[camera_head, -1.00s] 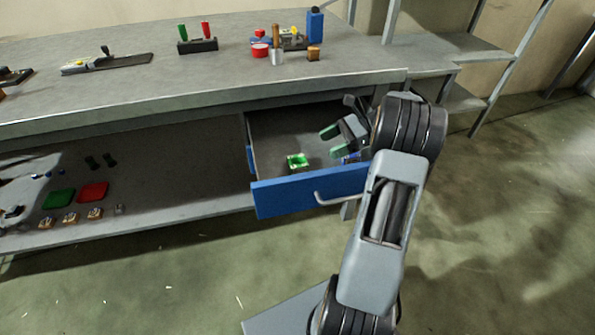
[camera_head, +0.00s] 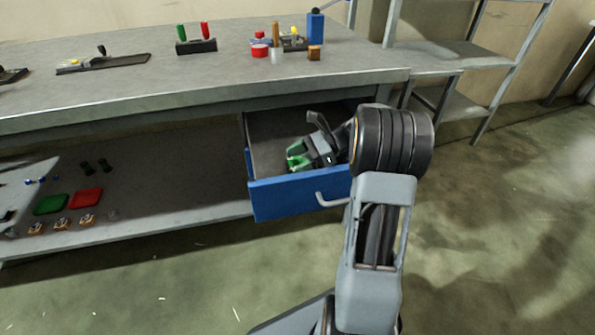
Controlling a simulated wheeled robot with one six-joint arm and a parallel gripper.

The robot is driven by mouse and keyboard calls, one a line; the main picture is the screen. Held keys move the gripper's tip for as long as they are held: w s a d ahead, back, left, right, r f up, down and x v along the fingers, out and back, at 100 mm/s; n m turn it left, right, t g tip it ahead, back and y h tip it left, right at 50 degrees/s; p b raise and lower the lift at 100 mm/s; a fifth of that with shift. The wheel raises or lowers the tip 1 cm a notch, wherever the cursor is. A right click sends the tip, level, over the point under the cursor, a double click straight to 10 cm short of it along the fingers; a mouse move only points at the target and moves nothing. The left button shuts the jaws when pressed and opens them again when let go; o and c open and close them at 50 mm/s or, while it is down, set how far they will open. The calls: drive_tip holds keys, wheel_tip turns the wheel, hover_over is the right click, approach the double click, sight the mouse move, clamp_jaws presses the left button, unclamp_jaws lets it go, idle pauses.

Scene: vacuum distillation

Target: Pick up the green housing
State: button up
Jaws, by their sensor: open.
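The green housing (camera_head: 297,164) is inside the open blue drawer (camera_head: 300,194), near its front wall. My gripper (camera_head: 303,154) is down in the drawer, right at the housing, with its fingers pointing left. The jaws are open. The fingers are greenish and overlap the housing in this view, so I cannot tell whether they touch it or are around it. The gripper hides part of the housing.
The workbench top (camera_head: 200,80) lies above the drawer and its front edge is close to my arm. The drawer handle (camera_head: 332,199) sticks out in front. A lower shelf (camera_head: 150,205) at the left holds red and green plates and small parts.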

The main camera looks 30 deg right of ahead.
drive_tip(key=shift+a, duration=0.2)
drive_tip(key=c, duration=0.9)
drive_tip(key=shift+c, duration=0.2)
